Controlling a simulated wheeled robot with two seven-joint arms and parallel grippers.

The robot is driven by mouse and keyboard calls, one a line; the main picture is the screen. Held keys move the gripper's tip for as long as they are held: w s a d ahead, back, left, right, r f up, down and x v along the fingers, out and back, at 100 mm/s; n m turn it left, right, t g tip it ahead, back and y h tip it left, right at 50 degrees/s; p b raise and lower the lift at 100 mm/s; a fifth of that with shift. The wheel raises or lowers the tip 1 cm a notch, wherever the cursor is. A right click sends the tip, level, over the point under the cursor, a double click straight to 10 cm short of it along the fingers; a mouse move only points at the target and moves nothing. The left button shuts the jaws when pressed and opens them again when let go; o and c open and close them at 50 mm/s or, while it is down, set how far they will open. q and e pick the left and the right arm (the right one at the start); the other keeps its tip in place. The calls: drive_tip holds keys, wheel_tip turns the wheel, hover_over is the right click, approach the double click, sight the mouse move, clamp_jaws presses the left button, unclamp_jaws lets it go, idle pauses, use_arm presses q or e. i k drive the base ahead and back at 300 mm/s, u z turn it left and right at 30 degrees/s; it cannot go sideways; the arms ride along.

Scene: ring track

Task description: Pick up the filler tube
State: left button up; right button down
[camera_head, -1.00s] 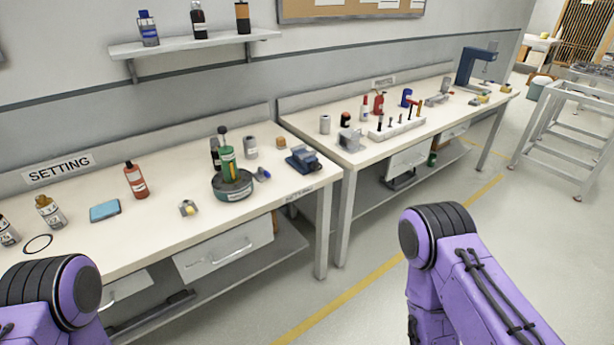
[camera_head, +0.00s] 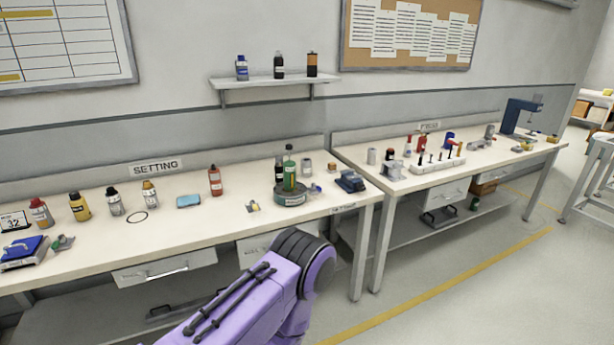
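No part is clearly readable as the filler tube at this distance. A green tube-shaped container (camera_head: 290,174) with a dark top stands upright on a round grey-green base (camera_head: 290,198) at the right end of the SETTING bench. A dark bottle (camera_head: 279,170) stands just behind it. A red-orange bottle (camera_head: 215,181) stands to its left. Neither gripper is in view. Only a purple arm link of mine shows at the bottom centre, in front of the bench and away from these things.
The SETTING bench (camera_head: 110,232) also bears several bottles at left, a light-blue pad (camera_head: 188,201) and a dark blue device (camera_head: 350,181). A second bench (camera_head: 395,185) with a pin rack (camera_head: 437,161) stands to the right. A wall shelf (camera_head: 270,82) holds three bottles. Floor at right is open.

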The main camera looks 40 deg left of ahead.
sight(289, 169)
drive_tip(key=z, duration=0.2)
drive_tip(key=i, duration=2.45)
drive_tip(key=u, duration=1.65)
drive_tip(key=i, duration=0.8)
drive_tip(key=u, duration=0.75)
